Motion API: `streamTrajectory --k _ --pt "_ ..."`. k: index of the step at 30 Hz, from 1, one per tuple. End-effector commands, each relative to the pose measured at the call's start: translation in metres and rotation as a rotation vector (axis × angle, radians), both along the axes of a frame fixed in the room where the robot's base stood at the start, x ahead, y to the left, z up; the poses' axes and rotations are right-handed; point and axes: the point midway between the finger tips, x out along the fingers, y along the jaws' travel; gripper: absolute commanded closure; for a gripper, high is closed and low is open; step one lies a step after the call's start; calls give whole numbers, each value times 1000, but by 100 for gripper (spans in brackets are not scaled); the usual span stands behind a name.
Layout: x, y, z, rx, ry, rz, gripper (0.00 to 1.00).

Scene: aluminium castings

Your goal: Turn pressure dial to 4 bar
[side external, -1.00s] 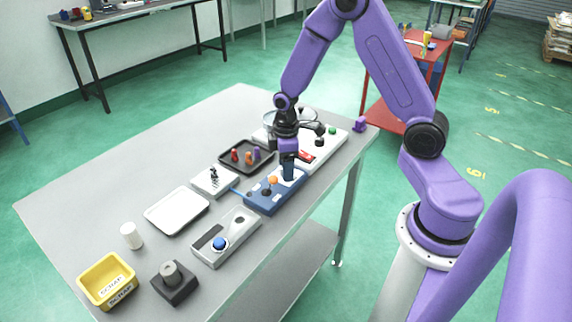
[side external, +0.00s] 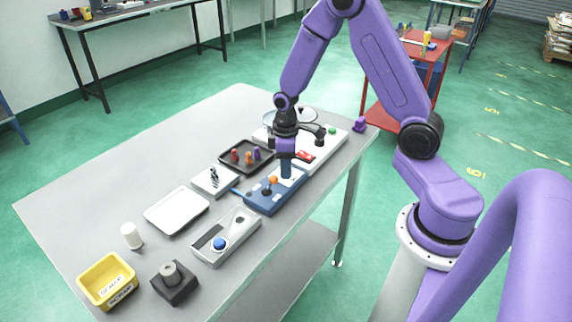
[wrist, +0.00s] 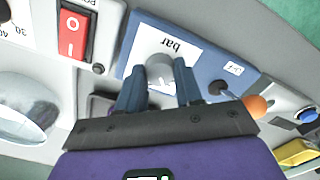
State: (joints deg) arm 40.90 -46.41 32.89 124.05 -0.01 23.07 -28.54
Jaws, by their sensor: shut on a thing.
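The pressure dial (wrist: 160,68) is a round grey knob on a white plate printed "bar", on the blue panel (wrist: 205,65). In the side view the blue panel (side external: 262,203) lies near the table's right edge, and the fingers hide the dial there. My gripper (wrist: 160,88) has its two blue fingers on either side of the dial and is shut on it. In the side view my gripper (side external: 286,174) points straight down onto the panel. The dial's pointer and most scale numbers are hidden or unreadable, so I cannot tell its setting.
An orange-knobbed lever (wrist: 256,106) stands close beside the fingers on the same panel. A red rocker switch (wrist: 73,35) is on the neighbouring light panel. A tray of coloured pegs (side external: 262,163) lies left of my gripper. The table's left part (side external: 110,180) is clear.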

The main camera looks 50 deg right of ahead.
Motion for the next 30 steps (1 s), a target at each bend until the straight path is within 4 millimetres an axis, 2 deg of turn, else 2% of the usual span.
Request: streamTrajectory --k 18,30 --pt "1 0 1 1 -2 -514 95" --pt "0 0 0 0 -1 -667 95"
